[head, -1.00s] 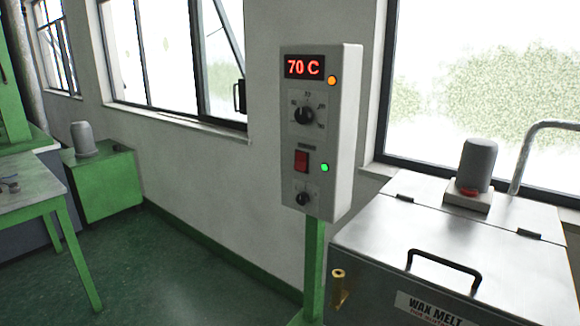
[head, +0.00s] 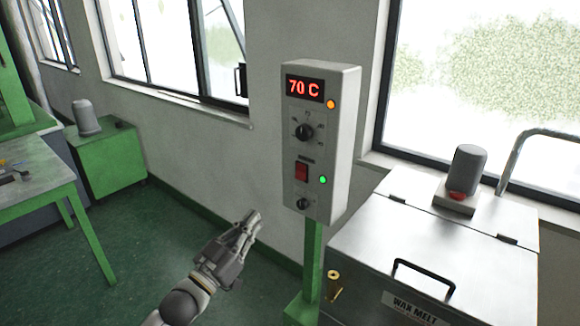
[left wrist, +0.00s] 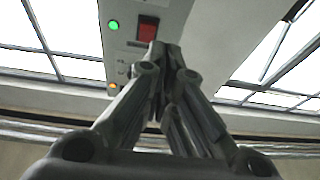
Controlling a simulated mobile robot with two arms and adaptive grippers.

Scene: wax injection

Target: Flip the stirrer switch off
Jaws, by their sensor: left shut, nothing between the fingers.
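The stirrer switch is a red rocker (head: 302,171) on the grey control box (head: 345,140), between two dials, with a lit green lamp (head: 323,180) beside it. The switch also shows in the left wrist view (left wrist: 148,29), just beyond the fingertips. My left gripper (head: 252,218) is shut and empty, below and to the left of the box in the head view, apart from it. In the left wrist view its closed fingers (left wrist: 163,48) point toward the box and cover part of its face. My right gripper is not in view.
The box stands on a green post (head: 313,260). The steel wax melt tank (head: 440,235) with a black handle and brass tap (head: 334,282) is to its right. A green table (head: 35,180) stands at far left. The floor left of the post is clear.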

